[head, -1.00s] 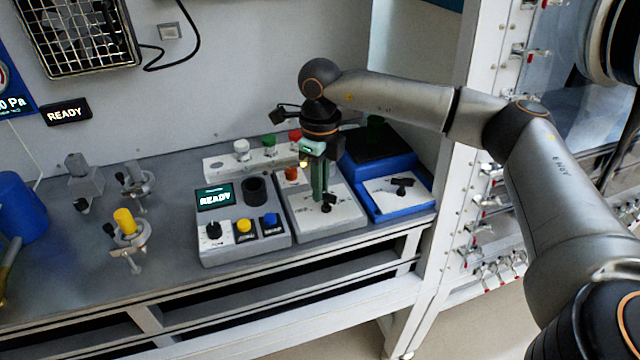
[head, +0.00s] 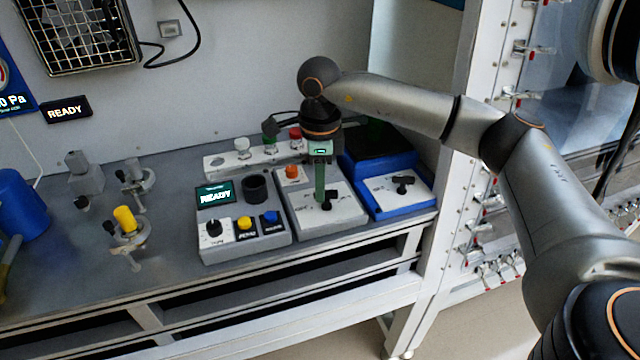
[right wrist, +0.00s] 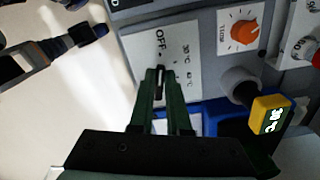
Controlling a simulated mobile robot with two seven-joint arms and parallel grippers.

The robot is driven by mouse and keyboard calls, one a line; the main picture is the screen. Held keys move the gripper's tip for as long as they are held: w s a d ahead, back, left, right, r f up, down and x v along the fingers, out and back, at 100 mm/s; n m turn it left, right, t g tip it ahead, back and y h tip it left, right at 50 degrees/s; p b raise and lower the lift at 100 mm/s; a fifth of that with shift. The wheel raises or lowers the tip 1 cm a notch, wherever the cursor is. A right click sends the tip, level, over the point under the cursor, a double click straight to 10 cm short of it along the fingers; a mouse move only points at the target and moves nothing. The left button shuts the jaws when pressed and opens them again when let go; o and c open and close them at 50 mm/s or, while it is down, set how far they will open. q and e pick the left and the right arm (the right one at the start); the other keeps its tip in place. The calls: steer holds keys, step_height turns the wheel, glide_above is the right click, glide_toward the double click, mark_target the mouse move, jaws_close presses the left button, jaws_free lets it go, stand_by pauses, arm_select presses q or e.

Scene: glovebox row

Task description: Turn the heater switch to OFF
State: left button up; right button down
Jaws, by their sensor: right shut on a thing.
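The heater switch (head: 327,206) is a small black knob on the front of a grey box with a white panel (head: 349,210). In the right wrist view the knob (right wrist: 160,82) is a narrow dark bar running up and down the picture, close to the OFF mark, with temperature marks to its right. I cannot tell its exact setting. My right gripper (head: 323,198) points down with its green fingers shut on the knob; the fingertips (right wrist: 159,76) sit on either side of it. My left gripper is not in view.
An orange time knob (head: 292,172) is behind the switch. A grey control box (head: 243,252) stands to the left, a blue unit with a black knob (head: 402,187) to the right. The bench's left part has metal fixtures.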

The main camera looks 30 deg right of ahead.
steer(key=shift+r+n, duration=0.1)
steer(key=shift+n, duration=0.3)
steer(key=c, duration=0.9)
jaws_free()
step_height(320, 180, up, 12)
steer(key=shift+r, duration=0.25)
steer(key=shift+s+f, duration=0.1)
stand_by(0.3)
